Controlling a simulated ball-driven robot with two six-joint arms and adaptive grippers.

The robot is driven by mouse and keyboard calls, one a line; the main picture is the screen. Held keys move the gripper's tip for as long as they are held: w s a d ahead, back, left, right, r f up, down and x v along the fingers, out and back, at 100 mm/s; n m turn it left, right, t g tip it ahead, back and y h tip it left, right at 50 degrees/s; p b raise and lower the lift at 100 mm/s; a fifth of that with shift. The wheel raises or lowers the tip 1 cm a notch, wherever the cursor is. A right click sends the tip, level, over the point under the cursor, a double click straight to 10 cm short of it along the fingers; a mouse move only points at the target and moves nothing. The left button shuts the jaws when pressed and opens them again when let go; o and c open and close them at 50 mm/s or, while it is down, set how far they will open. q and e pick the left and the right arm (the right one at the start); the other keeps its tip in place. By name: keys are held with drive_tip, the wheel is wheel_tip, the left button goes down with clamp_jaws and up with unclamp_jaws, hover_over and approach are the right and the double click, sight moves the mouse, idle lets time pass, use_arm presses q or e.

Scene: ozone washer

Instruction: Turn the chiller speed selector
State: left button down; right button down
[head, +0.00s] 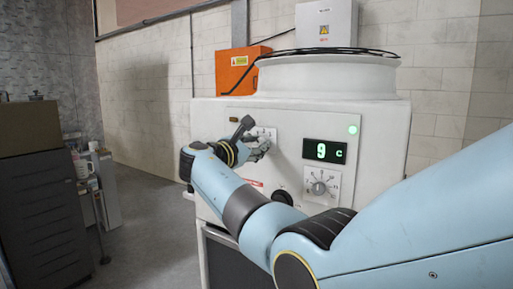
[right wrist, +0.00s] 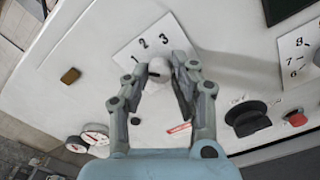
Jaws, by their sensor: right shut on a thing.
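The chiller speed selector is a round pale knob (right wrist: 159,68) on a white plate (right wrist: 138,48) marked 1, 2 and 3, on the front of the white machine (head: 290,120). In the right wrist view, my right gripper (right wrist: 161,80) has its two fingers on either side of the knob and is shut on it. In the head view, my right gripper (head: 258,149) is at the plate (head: 268,133) and hides the knob. The knob's pointing direction cannot be read clearly. My left gripper is not in view.
Right of the selector are a green-lit display (head: 324,151) reading 9 c and a numbered dial (head: 319,187). A black knob (head: 283,197) sits below; the right wrist view also shows a red button (right wrist: 297,118). A dark cabinet (head: 42,200) stands left, with open floor between.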

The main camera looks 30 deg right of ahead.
drive_tip(key=m+b, duration=0.8)
drive_tip(key=b, duration=0.1)
drive_tip(key=m+b, duration=0.5)
drive_tip(key=shift+f, duration=0.3)
drive_tip(key=shift+r+m+b, duration=0.15)
drive_tip(key=shift+m+b, duration=1.95)
drive_tip(key=shift+b, duration=0.05)
drive_tip(key=c, duration=1.1)
unclamp_jaws()
drive_tip(key=shift+r, duration=0.15)
drive_tip(key=shift+a, duration=0.1)
drive_tip(key=v, duration=0.7)
drive_tip(key=shift+a, duration=0.15)
